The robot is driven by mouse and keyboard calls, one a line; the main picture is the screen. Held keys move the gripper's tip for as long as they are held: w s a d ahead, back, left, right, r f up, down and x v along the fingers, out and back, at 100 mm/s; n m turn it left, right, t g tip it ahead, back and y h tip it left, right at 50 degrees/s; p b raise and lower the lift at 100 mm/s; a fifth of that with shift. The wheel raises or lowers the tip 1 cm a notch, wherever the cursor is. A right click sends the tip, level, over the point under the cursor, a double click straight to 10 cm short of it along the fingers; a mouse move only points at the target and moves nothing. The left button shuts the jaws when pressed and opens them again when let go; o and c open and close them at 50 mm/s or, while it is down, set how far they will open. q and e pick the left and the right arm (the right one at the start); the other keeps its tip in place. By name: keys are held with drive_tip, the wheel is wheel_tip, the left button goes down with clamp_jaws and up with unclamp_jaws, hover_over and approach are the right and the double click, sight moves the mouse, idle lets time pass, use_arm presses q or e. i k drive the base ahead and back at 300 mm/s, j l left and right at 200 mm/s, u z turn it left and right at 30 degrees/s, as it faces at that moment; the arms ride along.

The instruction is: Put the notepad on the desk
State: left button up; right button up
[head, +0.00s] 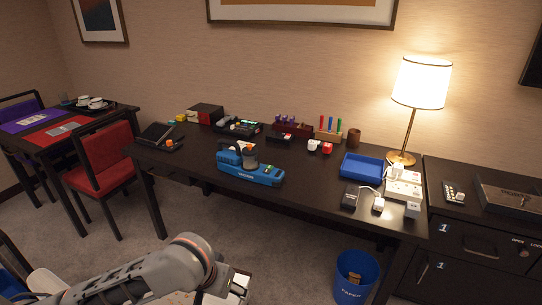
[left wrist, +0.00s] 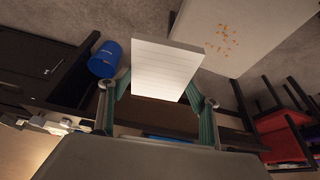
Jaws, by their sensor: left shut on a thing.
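The notepad (left wrist: 165,68) is a white pad with ruled lines. In the left wrist view it sits between the two green-grey fingers of my left gripper (left wrist: 156,92), which is shut on it. In the head view my left arm comes in along the bottom edge, in front of the desk and lower in the picture; the gripper end is mostly cut off there. The desk (head: 318,180) is long and dark and stands against the wall. My right gripper is in neither view.
Bare desktop shows right of the blue machine. A blue bin (head: 355,278) stands on the floor.

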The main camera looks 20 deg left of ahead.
sight(311, 190)
drive_tip(key=i+l+u, duration=0.15)
drive_tip(key=i+l, duration=0.35)
drive_tip(key=i+l+u, duration=0.1)
drive_tip(key=i+l, duration=0.4)
drive_tip(key=i+l+u, duration=0.15)
drive_tip(key=i+l, duration=0.3)
drive_tip(key=l, duration=0.25)
